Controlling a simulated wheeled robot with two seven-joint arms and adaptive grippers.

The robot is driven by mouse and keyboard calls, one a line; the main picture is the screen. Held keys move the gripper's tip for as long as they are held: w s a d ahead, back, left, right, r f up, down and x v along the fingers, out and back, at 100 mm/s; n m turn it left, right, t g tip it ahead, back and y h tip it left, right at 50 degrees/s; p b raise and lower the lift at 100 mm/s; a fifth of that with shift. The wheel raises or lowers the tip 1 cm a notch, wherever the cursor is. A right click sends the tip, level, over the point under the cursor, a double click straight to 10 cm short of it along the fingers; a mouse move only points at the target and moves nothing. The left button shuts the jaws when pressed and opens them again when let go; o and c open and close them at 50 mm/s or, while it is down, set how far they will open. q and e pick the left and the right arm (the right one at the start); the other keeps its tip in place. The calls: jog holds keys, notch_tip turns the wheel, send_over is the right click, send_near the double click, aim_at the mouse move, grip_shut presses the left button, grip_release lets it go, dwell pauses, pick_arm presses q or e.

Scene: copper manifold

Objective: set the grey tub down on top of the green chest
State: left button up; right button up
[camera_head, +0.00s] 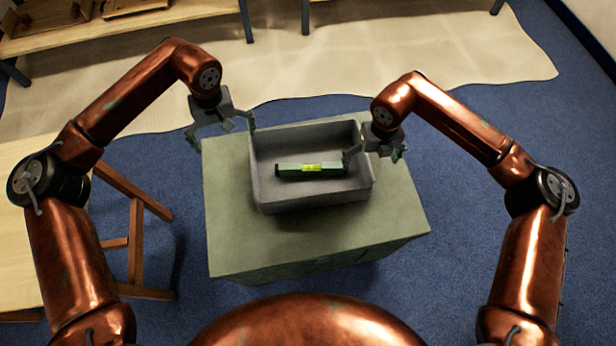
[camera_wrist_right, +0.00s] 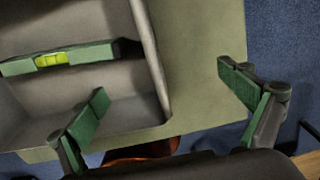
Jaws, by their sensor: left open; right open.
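The grey tub (camera_head: 312,205) rests upright on top of the green chest (camera_head: 235,235), toward its back half. A green spirit level with a yellow vial (camera_head: 311,169) lies in the tub. My left gripper (camera_head: 221,132) is open, at the tub's back left corner; whether it touches the rim I cannot tell. My right gripper (camera_head: 374,155) is open at the tub's right wall. In the right wrist view the right gripper's spread fingers (camera_wrist_right: 166,93) lie on either side of the tub's wall (camera_wrist_right: 150,60), one over the inside and one outside. The spirit level (camera_wrist_right: 60,58) shows there too.
A pale wooden table (camera_head: 20,240) stands at the left, with a wooden folding frame (camera_head: 137,235) beside it. A bench with wooden trays (camera_head: 130,28) runs along the back. A beige sheet (camera_head: 420,55) covers the floor behind the chest. Blue carpet (camera_head: 450,250) is clear at the right.

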pick_arm(q)
jog(key=shift+w+a, duration=0.25)
jog(key=shift+a, duration=0.05)
pick_arm(e)
notch_tip(320, 180, up, 8)
jog(key=w, duration=0.1)
jog(key=shift+d, duration=0.2)
pick_arm(q)
jog(key=shift+w+a, duration=0.1)
pick_arm(e)
jog(key=shift+w+d, duration=0.1)
jog(key=shift+w, duration=0.05)
